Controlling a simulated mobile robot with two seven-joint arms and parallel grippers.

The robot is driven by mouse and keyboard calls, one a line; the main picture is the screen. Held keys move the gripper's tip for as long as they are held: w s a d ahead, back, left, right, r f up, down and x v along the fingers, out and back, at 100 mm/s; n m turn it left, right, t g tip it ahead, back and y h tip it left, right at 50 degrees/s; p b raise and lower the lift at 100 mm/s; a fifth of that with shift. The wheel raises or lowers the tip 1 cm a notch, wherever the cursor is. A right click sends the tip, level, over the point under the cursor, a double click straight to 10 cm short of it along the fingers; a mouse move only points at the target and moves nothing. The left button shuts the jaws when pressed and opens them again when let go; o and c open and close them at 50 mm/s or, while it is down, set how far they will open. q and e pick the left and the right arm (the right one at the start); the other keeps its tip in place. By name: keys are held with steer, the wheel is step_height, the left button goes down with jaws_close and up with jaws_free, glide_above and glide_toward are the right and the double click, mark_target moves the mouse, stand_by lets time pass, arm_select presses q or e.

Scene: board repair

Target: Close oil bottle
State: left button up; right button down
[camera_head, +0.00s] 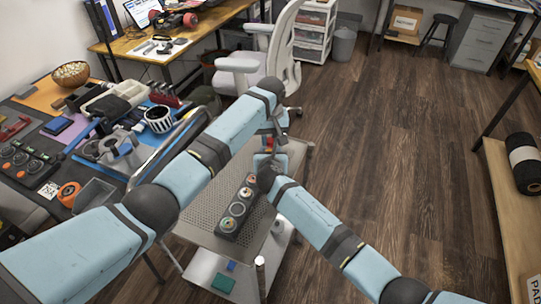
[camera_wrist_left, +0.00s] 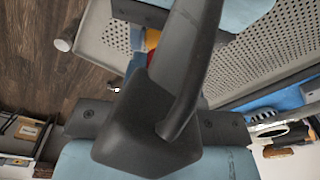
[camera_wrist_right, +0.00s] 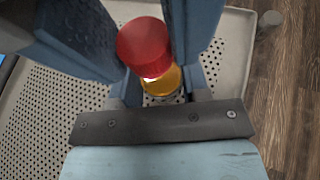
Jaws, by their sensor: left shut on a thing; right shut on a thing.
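The oil bottle (camera_wrist_right: 162,82) shows in the right wrist view as a small yellow body under a red cap (camera_wrist_right: 143,44). A bright band shows between cap and body; I cannot tell whether the cap is seated. My right gripper (camera_head: 266,172) is shut on the bottle, held above the perforated cart top. My left gripper (camera_head: 270,146) meets it from the far side and is shut at the red cap; its fingertip contact is hidden. In the left wrist view a dark part covers the middle, leaving only a red and yellow sliver of the bottle (camera_wrist_left: 152,40).
The perforated cart top (camera_head: 205,210) carries a dark holder with round pieces (camera_head: 236,207). Its lower shelf holds a green box (camera_head: 223,283). A crowded workbench (camera_head: 50,150) is on the left, a white office chair (camera_head: 285,45) behind. Wooden floor (camera_head: 410,150) is clear on the right.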

arm_select(q)
steer(key=o, duration=1)
steer(key=shift+r, duration=2.25)
steer(key=shift+c, duration=0.3)
steer(key=shift+r, duration=0.3)
step_height(320, 180, up, 3)
steer(key=n, duration=0.3)
steer(key=shift+f, duration=0.15)
